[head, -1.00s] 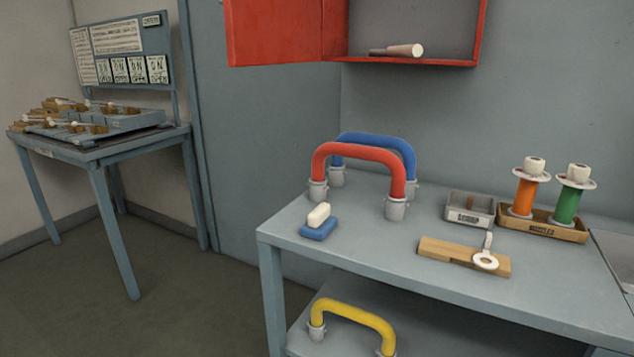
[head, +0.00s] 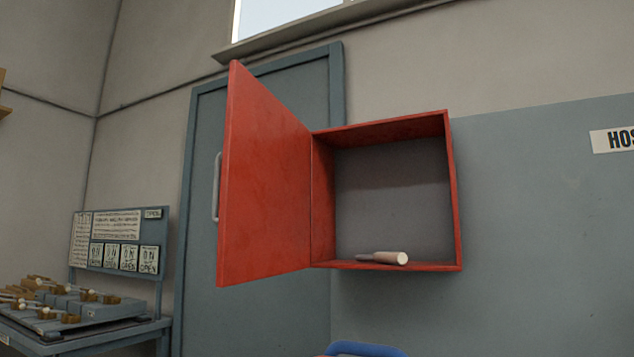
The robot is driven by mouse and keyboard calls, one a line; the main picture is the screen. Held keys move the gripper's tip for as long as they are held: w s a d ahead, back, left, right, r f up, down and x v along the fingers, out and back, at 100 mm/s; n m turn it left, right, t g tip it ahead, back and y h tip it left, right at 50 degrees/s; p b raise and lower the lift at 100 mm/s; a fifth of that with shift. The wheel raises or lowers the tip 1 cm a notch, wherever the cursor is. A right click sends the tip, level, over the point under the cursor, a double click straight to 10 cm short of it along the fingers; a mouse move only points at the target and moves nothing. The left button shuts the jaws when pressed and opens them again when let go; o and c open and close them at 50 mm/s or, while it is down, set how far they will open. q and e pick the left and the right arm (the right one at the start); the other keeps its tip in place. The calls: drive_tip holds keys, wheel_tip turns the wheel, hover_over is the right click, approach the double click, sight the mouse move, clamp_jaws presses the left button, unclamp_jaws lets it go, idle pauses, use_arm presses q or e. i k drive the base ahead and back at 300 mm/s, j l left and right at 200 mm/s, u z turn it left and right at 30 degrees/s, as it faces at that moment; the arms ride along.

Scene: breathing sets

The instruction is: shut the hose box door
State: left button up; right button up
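The red hose box (head: 455,200) hangs on the wall in the middle of the head view, with its front open. Its red door (head: 262,185) is hinged on the box's left side and swung wide open out to the left. A small tool with a pale wooden handle (head: 388,258) and a grey end lies on the box floor; the rest of the box looks empty. Neither of my grippers shows in the view.
A blue-grey room door (head: 205,120) with a pale handle stands behind the hose box door. A blue hose (head: 365,349) peeks in at the bottom edge. A side table (head: 110,335) with a board and small parts stands at the left. A wall sign (head: 613,140) is at right.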

sight(260, 210)
drive_tip(key=i+j+z, duration=0.15)
drive_tip(key=j+z, duration=0.2)
drive_tip(key=j, duration=0.3)
drive_tip(key=i+j+z, duration=0.1)
drive_tip(key=j+z, duration=0.3)
drive_tip(key=j, duration=0.3)
